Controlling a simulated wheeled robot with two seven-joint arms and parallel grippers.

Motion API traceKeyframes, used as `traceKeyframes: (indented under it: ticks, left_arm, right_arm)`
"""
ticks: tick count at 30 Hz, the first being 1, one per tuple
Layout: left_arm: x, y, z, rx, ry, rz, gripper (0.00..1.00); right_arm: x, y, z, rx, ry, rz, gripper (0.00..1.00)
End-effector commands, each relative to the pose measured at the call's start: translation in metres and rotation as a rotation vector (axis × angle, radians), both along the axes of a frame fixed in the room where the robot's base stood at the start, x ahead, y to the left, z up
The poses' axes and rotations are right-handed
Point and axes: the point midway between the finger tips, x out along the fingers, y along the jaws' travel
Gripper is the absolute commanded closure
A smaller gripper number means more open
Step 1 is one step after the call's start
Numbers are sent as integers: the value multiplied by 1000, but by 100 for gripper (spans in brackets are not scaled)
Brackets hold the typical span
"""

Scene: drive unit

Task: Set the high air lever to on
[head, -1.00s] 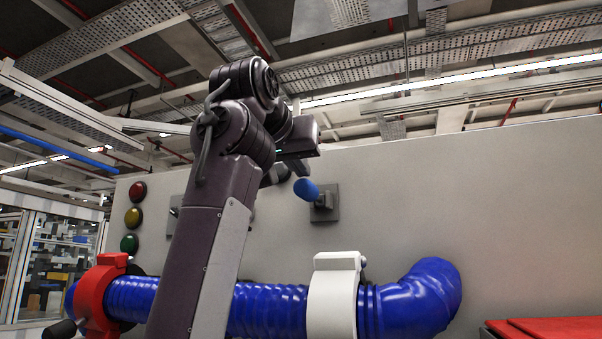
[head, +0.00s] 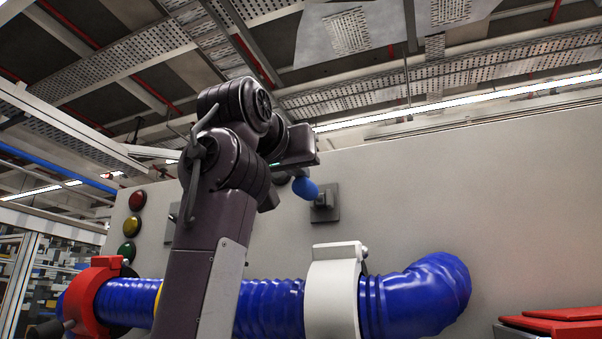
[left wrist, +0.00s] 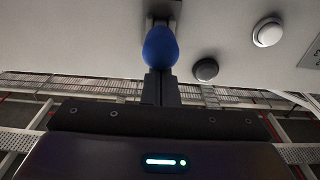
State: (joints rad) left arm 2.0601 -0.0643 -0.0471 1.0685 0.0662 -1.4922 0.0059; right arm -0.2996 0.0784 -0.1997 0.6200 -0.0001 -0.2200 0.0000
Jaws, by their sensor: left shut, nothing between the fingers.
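A lever with a blue knob (head: 305,189) sticks out from a dark square mount (head: 326,203) on the grey panel. No label shows, and I cannot read its setting. My left gripper (left wrist: 160,84) is shut and empty, with its fingers right at the blue knob (left wrist: 160,46) in the left wrist view. I cannot tell whether they touch it. In the head view my left gripper's body is just above and left of the knob, and its fingertips are mostly hidden. My right gripper is not in view.
Red, yellow and green lamps (head: 131,227) sit on the panel (head: 430,190) at left. A second mount (head: 173,213) is partly hidden behind my left arm. A blue hose (head: 425,297) with a white clamp (head: 333,290) and a red clamp (head: 90,295) runs below. Red boxes (head: 555,323) stand lower right.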

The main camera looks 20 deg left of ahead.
Motion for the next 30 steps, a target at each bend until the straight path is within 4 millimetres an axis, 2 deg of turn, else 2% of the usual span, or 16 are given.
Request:
traceKeyframes:
  ticks: [1,6,11,15,18,30]
  left_arm:
    - [-2,0,-9,-1,-17,0,100]
    - [-7,0,-18,-3,-83,0,100]
    - [-7,0,-31,-3,-78,0,100]
    - [-5,0,-43,-6,-166,0,100]
    - [-5,0,-46,-7,-209,0,100]
    - [-1,0,-55,-7,-204,0,100]
  right_arm:
    - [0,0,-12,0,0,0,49]
    - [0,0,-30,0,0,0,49]
    - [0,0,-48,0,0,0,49]
    - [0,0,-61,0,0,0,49]
    - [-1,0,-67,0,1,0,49]
    - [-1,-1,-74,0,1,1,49]
